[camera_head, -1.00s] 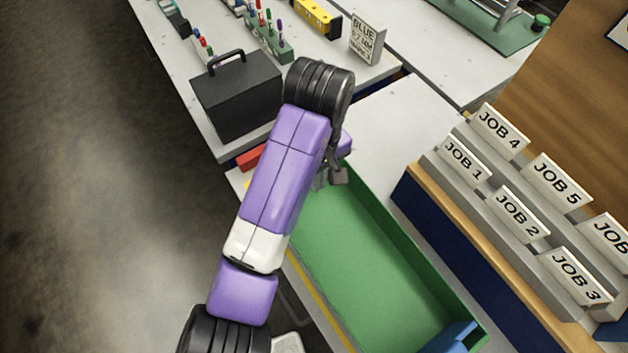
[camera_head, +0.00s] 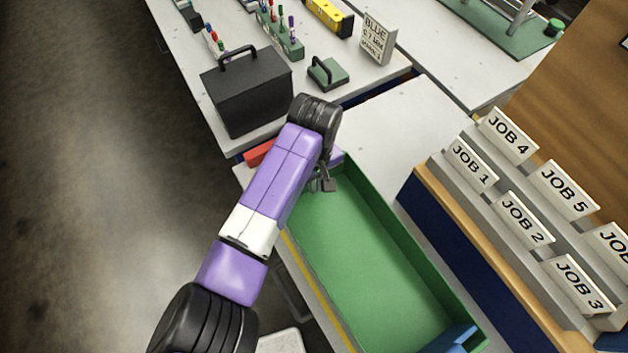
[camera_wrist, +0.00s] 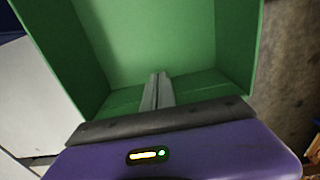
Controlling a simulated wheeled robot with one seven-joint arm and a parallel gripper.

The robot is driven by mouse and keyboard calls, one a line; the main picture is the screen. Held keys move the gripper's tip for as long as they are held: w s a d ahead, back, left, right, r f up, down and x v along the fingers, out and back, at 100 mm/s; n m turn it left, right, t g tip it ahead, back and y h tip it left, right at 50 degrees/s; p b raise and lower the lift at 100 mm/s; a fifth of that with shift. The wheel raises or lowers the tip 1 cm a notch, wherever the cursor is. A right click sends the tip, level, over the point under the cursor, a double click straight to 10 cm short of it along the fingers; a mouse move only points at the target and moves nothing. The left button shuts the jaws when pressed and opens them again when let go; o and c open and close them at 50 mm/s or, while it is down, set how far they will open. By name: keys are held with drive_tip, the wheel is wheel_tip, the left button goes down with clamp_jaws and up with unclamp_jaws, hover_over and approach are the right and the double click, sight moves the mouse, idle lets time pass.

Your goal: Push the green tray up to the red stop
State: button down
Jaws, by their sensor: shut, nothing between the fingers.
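The green tray (camera_head: 375,262) is long and open-topped and lies on a light bench, with a blue piece at its near end. The red stop (camera_head: 259,153) shows in part beyond the tray's far end, left of my arm; the rest is hidden behind the arm. My gripper (camera_head: 328,184) is shut and empty at the tray's far end, over or inside it. In the wrist view my shut fingers (camera_wrist: 158,90) point into the tray (camera_wrist: 160,40), between its green walls. I cannot tell whether they touch it. The gap between tray and stop is hidden by my arm.
A black toolbox (camera_head: 246,90) and a small green handled block (camera_head: 328,74) stand on the far bench. A rack with JOB cards (camera_head: 521,218) stands right of the tray. A yellow line (camera_head: 318,292) runs along the bench's left edge, with open floor beyond.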

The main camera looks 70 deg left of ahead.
drive_tip(key=shift+a, duration=0.15)
drive_tip(key=shift+s+a+r+p, duration=0.1)
drive_tip(key=shift+a+r+p, duration=0.1)
drive_tip(key=shift+a, duration=0.4)
drive_tip(key=shift+s+a+r+p, duration=0.1)
drive_tip(key=shift+a+p, duration=0.1)
drive_tip(key=shift+a, duration=0.35)
drive_tip(key=shift+s+a+f, duration=0.15)
drive_tip(key=shift+a, duration=0.35)
drive_tip(key=a+b, duration=0.1)
drive_tip(key=a, duration=0.1)
drive_tip(key=s+a+b, duration=0.1)
drive_tip(key=a+b, duration=0.2)
drive_tip(key=shift+s+a+f, duration=0.25)
drive_tip(key=shift+a+f, duration=0.05)
drive_tip(key=shift+a, duration=0.05)
drive_tip(key=shift+s+a, duration=0.1)
drive_tip(key=shift+a, duration=0.25)
drive_tip(key=shift+r, duration=0.15)
